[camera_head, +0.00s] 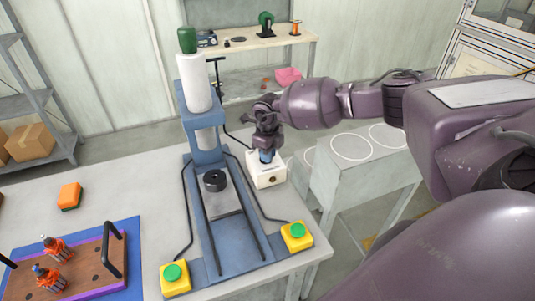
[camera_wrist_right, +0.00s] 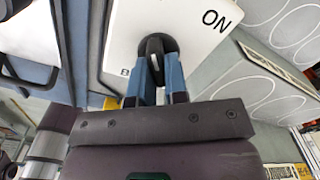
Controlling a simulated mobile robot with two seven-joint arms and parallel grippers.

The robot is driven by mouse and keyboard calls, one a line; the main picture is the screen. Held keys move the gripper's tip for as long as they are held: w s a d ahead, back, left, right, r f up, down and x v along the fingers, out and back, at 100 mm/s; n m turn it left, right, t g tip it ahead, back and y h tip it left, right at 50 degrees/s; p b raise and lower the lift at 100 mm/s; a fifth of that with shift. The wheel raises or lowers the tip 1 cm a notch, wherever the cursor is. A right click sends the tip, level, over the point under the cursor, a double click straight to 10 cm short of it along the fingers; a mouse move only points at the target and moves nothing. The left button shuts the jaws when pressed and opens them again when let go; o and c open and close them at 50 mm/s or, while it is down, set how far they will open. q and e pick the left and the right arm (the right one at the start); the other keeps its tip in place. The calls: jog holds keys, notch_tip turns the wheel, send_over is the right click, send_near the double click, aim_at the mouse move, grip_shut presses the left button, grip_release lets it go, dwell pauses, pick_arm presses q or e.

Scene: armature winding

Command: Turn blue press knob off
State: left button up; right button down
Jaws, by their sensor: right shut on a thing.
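The knob (camera_wrist_right: 155,48) is a dark rotary handle on a white control box (camera_wrist_right: 195,25) marked "ON"; the box also shows in the head view (camera_head: 268,178), to the right of the blue press (camera_head: 208,150). My right gripper (camera_wrist_right: 154,72) is shut on the knob, with its two blue fingertips on either side of it. In the head view my right gripper (camera_head: 266,155) reaches down onto the box and hides the knob. The knob looks dark, not blue. My left gripper is not in view.
Yellow boxes with green buttons stand at the press's front left (camera_head: 175,278) and front right (camera_head: 297,236). A wooden tray (camera_head: 85,258) with a black handle lies at the left. A grey stand (camera_head: 345,180) is right of the table. Black cables run beside the press.

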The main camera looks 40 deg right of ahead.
dwell(0.3)
jog(key=c, duration=1.1)
grip_release()
jog(key=shift+c, duration=0.2)
jog(key=shift+r, duration=0.1)
jog(key=shift+r, duration=0.25)
notch_tip(320, 180, up, 9)
jog(key=shift+r, duration=0.6)
jog(key=shift+f, duration=0.1)
